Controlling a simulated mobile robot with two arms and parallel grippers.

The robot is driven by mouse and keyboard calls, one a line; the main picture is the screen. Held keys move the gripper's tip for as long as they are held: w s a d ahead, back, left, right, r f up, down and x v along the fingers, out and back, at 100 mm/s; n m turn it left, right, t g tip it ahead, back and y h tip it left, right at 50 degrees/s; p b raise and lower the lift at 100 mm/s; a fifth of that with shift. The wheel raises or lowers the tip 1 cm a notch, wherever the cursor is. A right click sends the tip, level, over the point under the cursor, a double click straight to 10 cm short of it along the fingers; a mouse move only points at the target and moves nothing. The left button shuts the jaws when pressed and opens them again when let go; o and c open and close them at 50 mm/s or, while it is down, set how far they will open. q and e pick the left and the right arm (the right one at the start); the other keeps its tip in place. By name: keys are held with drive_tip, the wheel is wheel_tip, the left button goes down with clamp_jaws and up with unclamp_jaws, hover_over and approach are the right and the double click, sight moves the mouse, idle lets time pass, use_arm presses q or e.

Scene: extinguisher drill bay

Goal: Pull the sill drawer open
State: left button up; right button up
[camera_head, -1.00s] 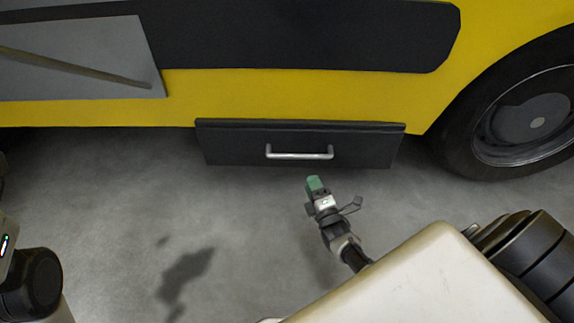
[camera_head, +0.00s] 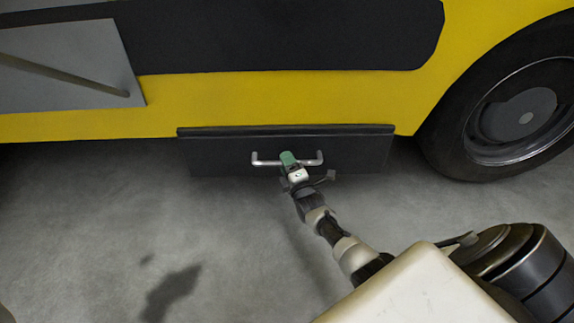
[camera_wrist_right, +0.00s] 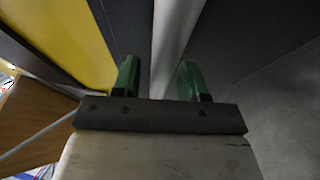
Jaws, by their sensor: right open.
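The sill drawer (camera_head: 220,155) is a dark panel under the yellow vehicle side and looks flush and closed. Its silver bar handle (camera_head: 266,163) runs across the front. My right gripper (camera_head: 291,157) is at the handle and hides its middle. In the right wrist view the green fingers of the gripper (camera_wrist_right: 158,82) are apart, with the handle bar (camera_wrist_right: 173,50) between them. I cannot tell if a finger touches it. My left gripper is not in view.
The yellow vehicle (camera_head: 260,98) rises above the drawer. A black wheel (camera_head: 450,150) stands to the right of it. The grey concrete floor (camera_head: 90,220) in front and to the left is clear.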

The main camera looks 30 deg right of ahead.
clamp_jaws()
drive_tip(key=shift+s, duration=0.1)
